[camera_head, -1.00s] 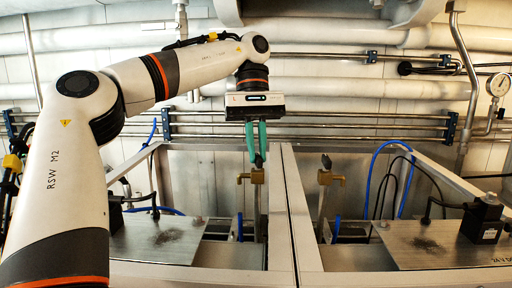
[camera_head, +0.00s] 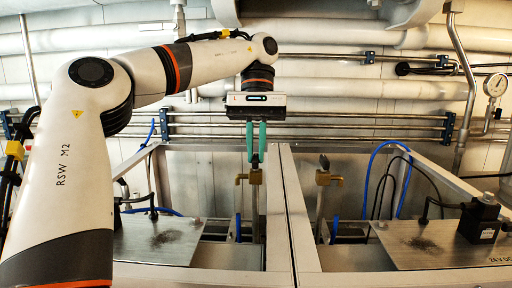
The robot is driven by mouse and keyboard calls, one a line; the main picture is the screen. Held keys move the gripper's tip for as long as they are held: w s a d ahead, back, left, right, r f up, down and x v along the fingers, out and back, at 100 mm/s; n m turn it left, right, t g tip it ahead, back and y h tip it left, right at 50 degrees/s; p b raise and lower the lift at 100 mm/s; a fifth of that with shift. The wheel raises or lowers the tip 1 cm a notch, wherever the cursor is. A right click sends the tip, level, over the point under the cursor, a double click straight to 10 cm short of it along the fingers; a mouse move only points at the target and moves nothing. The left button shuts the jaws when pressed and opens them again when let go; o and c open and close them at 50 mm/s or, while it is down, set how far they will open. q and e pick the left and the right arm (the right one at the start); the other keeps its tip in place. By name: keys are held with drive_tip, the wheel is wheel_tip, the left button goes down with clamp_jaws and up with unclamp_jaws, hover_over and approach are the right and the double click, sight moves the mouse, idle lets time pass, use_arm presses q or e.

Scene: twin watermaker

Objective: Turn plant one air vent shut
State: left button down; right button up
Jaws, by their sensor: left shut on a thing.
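My left gripper (camera_head: 256,158) hangs straight down from the arm that comes in from the left. Its two green fingers are shut on the small dark handle of a brass air vent (camera_head: 255,177) on a thin upright pipe in the left bay. The fingers hide most of the handle. A second brass vent (camera_head: 323,178) stands in the right bay, its dark handle (camera_head: 324,161) upright and free. I cannot read any plant number on either vent. My right gripper is not in view.
A steel frame post (camera_head: 290,200) separates the two bays. Metal plates (camera_head: 160,240) and a black box (camera_head: 481,222) lie around them, with blue hoses (camera_head: 372,165) at the right. Horizontal pipes (camera_head: 350,120) run behind the gripper. A gauge (camera_head: 496,85) is at the far right.

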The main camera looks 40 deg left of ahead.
use_arm(q)
drive_tip(key=c, duration=1.5)
unclamp_jaws()
drive_tip(key=shift+r, duration=0.15)
